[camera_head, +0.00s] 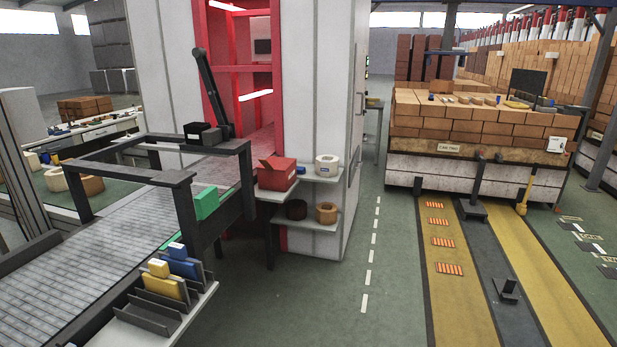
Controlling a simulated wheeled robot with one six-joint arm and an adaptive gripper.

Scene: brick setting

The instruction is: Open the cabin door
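A tall white cabin (318,80) stands at the middle of the view. Its front shows an opening with a red frame (238,69) and a lit red interior. The cabin's right side is seen at a steep angle, with a thin upright handle (361,103) on it. From this angle I cannot tell whether a door on that side is fully shut. My gripper does not show in this view.
A conveyor (95,240) with a dark frame fills the lower left. Shelves (318,180) with a red box (277,173) and tape rolls jut from the cabin's front. A brick-laden bench (478,165) stands right. The green floor (330,290) between is clear.

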